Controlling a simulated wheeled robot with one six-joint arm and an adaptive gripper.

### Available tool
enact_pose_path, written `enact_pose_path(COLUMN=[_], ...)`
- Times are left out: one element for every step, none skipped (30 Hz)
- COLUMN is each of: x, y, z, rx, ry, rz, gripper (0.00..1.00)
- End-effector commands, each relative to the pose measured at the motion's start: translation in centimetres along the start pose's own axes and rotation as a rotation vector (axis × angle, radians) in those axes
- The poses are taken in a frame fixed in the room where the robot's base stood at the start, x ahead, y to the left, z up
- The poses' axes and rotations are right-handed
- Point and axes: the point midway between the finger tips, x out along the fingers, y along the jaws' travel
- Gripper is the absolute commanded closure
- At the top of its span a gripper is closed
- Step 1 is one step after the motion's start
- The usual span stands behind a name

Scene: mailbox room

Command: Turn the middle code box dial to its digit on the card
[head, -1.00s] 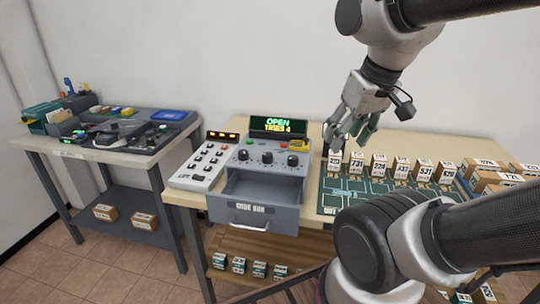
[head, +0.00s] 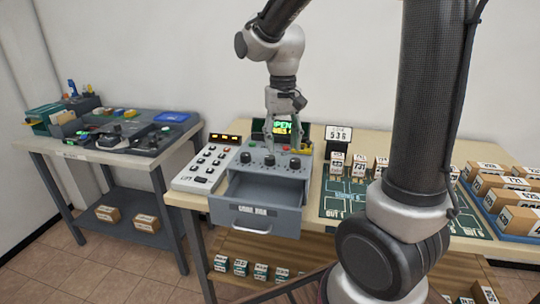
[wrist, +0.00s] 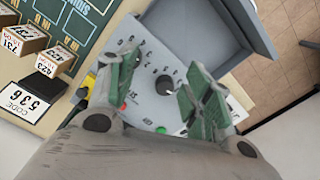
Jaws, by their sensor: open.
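The grey code box (head: 252,188) stands on the wooden table with its drawer pulled out. Its middle dial (head: 268,160) is a dark round knob between the left dial (head: 245,157) and right dial (head: 294,163). My gripper (head: 282,148) is open and empty, pointing down over the dial panel. In the wrist view, a dark dial (wrist: 165,86) shows between my spread fingers (wrist: 163,66), apparently the middle one; its set digit is too small to read. The code card (head: 339,134) stands upright behind and right of the box; in the wrist view it (wrist: 30,99) reads CODE 536.
Small numbered boxes (head: 337,160) stand on the green mat (head: 335,205) to the right. A second table (head: 110,145) is at the left.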

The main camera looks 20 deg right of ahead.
Motion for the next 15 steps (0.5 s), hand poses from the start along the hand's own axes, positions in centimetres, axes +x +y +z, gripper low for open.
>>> enact_pose_path(x=[0.6,0.7,0.4,0.0,-0.6,-0.9,-1.0,-1.0,-0.9,-0.9,-0.7,-0.5,-0.2,0.2,0.8], y=[-1.0,-1.5,-1.9,-2.1,-2.2,-2.4,-2.4,-2.4,-2.3,-2.3,-2.3,-2.3,-2.3,-2.3,-2.3], z=[-1.6,-2.6,-3.7,-4.3,-4.7,-5.0,-5.0,-5.0,-4.9,-4.9,-4.9,-4.9,-4.9,-4.9,-4.9], rx=[0.063,0.114,0.187,0.235,0.279,0.328,0.361,0.388,0.418,0.434,0.447,0.457,0.460,0.462,0.461], ry=[-0.011,-0.011,-0.003,0.008,0.021,0.029,0.030,0.029,0.027,0.027,0.026,0.025,0.025,0.026,0.025], rz=[0.006,0.006,0.002,-0.003,-0.011,-0.016,-0.018,-0.018,-0.017,-0.017,-0.017,-0.017,-0.017,-0.017,-0.016], gripper=[0.49,0.49,0.49,0.49,0.49,0.49,0.49,0.49,0.49,0.49,0.49,0.49,0.49,0.49,0.49])
